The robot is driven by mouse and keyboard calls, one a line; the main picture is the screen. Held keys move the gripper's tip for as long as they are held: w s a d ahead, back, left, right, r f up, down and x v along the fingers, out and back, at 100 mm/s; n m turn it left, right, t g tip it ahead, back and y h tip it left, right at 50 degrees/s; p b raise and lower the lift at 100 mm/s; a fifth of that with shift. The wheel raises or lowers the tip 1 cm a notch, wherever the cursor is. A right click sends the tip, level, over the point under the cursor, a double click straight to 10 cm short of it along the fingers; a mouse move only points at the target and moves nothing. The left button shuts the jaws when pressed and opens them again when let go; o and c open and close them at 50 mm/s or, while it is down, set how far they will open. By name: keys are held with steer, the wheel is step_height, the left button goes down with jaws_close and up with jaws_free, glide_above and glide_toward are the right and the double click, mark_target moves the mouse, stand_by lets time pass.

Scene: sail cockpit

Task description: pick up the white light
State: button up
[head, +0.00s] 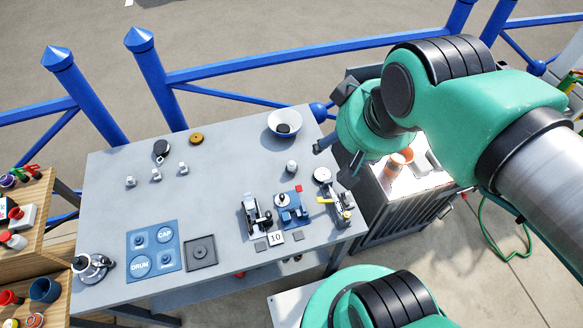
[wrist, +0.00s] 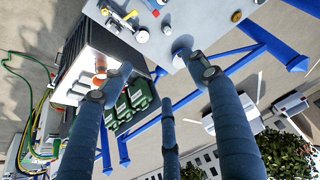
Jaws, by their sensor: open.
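Several small white-grey fittings stand on the grey table (head: 215,205): one at the left (head: 130,181), one in the middle (head: 157,174) and one to its right (head: 183,168). Another small pale cylinder (head: 291,167) stands alone near the right side, and also shows in the wrist view (wrist: 167,30). I cannot tell which of these is the white light. My gripper (head: 334,164) is over the table's right edge, right of the lone cylinder and apart from it. Its dark fingers (wrist: 165,76) are spread and empty in the wrist view.
A white bowl (head: 284,122) stands at the back right. Clamps and a blue fixture (head: 291,211) stand at the front right, a blue panel (head: 153,250) at the front left. A cabinet (head: 405,205) with orange items is right of the table. Blue railing (head: 260,65) runs behind.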

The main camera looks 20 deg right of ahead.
stand_by(0.3)
steer(key=m+g+p, duration=0.2)
steer(key=g, duration=0.4)
glide_above(291, 162)
step_height(291, 162, down, 26)
steer(key=shift+s, duration=0.1)
steer(key=shift+f+b, duration=0.85)
steer(key=shift+f, duration=3.4)
